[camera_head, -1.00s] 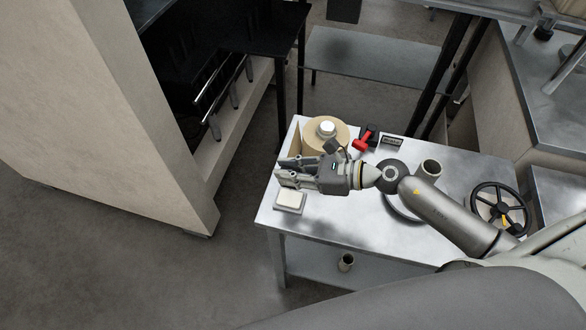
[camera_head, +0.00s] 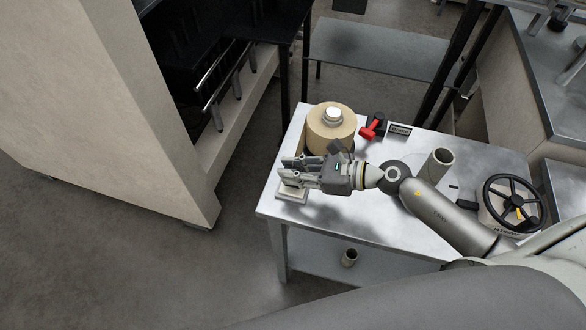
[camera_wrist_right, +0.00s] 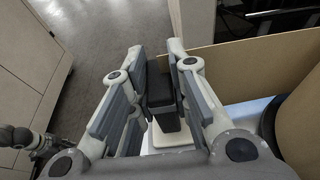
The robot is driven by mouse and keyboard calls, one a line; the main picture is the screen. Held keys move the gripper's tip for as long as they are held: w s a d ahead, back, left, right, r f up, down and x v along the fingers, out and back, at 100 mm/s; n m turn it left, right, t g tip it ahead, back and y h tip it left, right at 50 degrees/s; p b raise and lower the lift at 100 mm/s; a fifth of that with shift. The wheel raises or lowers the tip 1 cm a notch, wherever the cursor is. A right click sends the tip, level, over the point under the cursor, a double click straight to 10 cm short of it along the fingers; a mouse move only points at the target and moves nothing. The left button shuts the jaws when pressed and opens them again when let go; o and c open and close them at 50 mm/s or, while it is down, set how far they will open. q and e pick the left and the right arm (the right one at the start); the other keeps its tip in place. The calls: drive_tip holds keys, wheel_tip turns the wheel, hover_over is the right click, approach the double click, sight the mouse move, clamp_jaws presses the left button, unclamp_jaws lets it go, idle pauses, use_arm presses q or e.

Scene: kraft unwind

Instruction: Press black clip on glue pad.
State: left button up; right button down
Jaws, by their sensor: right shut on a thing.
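My right gripper (camera_head: 290,172) reaches left over the steel table's left end. In the right wrist view its fingers (camera_wrist_right: 160,80) are shut on the black clip (camera_wrist_right: 162,92), a dark block between the finger pads. In the head view the fingers hide the clip. The glue pad (camera_head: 292,195) is a pale square pad on the table, directly below the fingertips and partly covered by them. The pad's white surface (camera_wrist_right: 184,138) shows under the clip in the wrist view. I cannot tell whether the clip touches it.
A kraft paper roll (camera_head: 330,125) stands behind the gripper. A red-and-black tool (camera_head: 372,127), a small dark label block (camera_head: 400,130), a grey tube (camera_head: 438,163) and a black handwheel (camera_head: 513,203) are farther right. The table's front left (camera_head: 315,220) is clear.

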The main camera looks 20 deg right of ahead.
drive_tip(key=shift+s+f+b, duration=0.1)
drive_tip(key=shift+f+b, duration=0.55)
idle(1.8)
wheel_tip(320, 180, up, 7)
drive_tip(key=p, duration=0.6)
drive_tip(key=shift+r, duration=0.15)
idle(0.7)
